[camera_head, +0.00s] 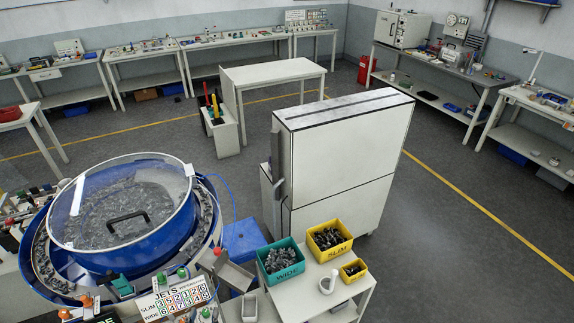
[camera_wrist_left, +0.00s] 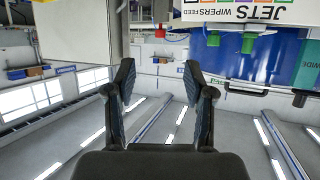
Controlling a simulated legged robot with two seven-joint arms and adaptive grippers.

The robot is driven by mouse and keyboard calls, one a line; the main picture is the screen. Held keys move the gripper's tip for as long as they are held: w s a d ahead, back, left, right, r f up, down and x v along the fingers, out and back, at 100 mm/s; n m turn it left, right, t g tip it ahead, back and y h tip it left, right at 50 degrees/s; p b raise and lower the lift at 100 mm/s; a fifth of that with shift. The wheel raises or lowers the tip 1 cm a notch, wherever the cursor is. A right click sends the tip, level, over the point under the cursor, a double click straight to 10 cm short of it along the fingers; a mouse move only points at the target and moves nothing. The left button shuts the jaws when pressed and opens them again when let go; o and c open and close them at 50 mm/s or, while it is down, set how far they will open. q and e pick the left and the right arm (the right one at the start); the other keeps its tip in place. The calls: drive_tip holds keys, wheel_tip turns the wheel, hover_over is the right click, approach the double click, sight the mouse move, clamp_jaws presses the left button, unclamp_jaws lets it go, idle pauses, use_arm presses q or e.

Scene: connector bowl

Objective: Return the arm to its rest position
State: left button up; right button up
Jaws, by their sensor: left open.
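My left gripper (camera_wrist_left: 157,75) shows in the left wrist view. Its two dark fingers stand wide apart, with nothing between them. I cannot clearly make out either gripper in the head view. The blue feeder bowl (camera_head: 98,268) with a clear lid and a black handle stands at the left of the head view, filled with many small grey parts. A white sign reading JETS (camera_head: 174,300) stands at its front edge, and a JETS sign (camera_wrist_left: 262,12) also shows at the top right of the wrist view, beyond the fingers.
A small white table (camera_head: 312,297) holds a teal bin (camera_head: 281,277), a yellow bin (camera_head: 330,251), a smaller yellow bin (camera_head: 353,281) and a white mug (camera_head: 329,284). A tall white cabinet (camera_head: 345,150) stands behind it. Open floor (camera_head: 455,265) lies to the right.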

use_arm(q)
drive_tip(key=s+d+f+m+g+h, duration=0.1)
drive_tip(key=s+d+f+m+g, duration=0.15)
drive_tip(key=s+f+g, duration=1)
drive_tip(key=s+f+t+b, duration=0.1)
drive_tip(key=s+f+b, duration=0.2)
drive_tip(key=f, duration=1.5)
drive_tip(key=s+f+b, duration=0.3)
drive_tip(key=s+f, duration=0.1)
drive_tip(key=f, duration=1.3)
drive_tip(key=s+a+f+b, duration=0.1)
drive_tip(key=s+a+f, duration=0.1)
drive_tip(key=s+f, duration=0.6)
drive_tip(key=s+a+f+b, duration=0.1)
drive_tip(key=s+f+b, duration=0.1)
drive_tip(key=s+f, duration=0.6)
drive_tip(key=shift+s+a+f+g, duration=0.2)
drive_tip(key=shift+a+f+g, duration=0.2)
drive_tip(key=shift+f, duration=0.45)
use_arm(e)
wheel_tip(320, 180, down, 9)
drive_tip(key=shift+w+f, duration=0.15)
drive_tip(key=shift+w, duration=0.3)
use_arm(q)
drive_tip(key=shift+m, duration=0.25)
